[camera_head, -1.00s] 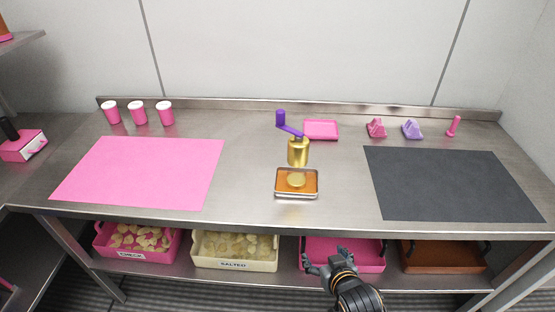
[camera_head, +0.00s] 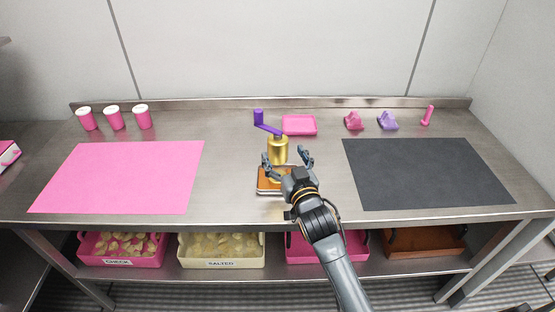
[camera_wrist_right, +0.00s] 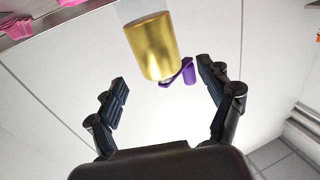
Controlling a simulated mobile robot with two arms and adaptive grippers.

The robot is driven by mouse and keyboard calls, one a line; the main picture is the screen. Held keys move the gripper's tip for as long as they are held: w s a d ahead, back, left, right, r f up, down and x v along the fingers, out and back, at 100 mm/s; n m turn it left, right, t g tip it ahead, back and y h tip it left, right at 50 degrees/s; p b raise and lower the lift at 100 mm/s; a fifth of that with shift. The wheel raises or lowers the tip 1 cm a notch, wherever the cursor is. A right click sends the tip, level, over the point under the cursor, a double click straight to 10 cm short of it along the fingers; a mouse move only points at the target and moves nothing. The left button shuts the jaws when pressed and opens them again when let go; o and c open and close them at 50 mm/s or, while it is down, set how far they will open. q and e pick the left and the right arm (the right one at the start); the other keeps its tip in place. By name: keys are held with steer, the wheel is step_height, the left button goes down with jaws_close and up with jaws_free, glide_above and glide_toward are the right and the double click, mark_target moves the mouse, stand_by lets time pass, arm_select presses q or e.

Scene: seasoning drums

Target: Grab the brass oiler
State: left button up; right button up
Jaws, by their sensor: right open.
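The brass oiler (camera_head: 278,151) is a gold cylinder with a purple crank handle on top. It stands upright on the steel table, just behind an orange tray (camera_head: 263,187). My right gripper (camera_head: 287,158) is open, in front of the oiler and above the tray, with its fingers spread to either side of the oiler's lower body in the head view. In the right wrist view the oiler's gold body (camera_wrist_right: 152,45) and purple handle (camera_wrist_right: 188,72) appear beyond and between the open fingers, apart from them. The gripper hides much of the tray. My left gripper is not in view.
A pink mat (camera_head: 120,178) lies left and a dark mat (camera_head: 428,172) right. A pink dish (camera_head: 299,125) sits behind the oiler. Three pink cups (camera_head: 114,118) stand at the back left. Pink and purple holders (camera_head: 387,121) stand back right. Bins (camera_head: 221,262) sit on the shelf below.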

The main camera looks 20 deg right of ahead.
mark_target(278, 144)
steer(key=shift+w+f+p, duration=0.2)
steer(key=shift+w+p, duration=0.4)
steer(key=shift+w, duration=2.3)
steer(key=shift+r, duration=0.1)
jaws_close()
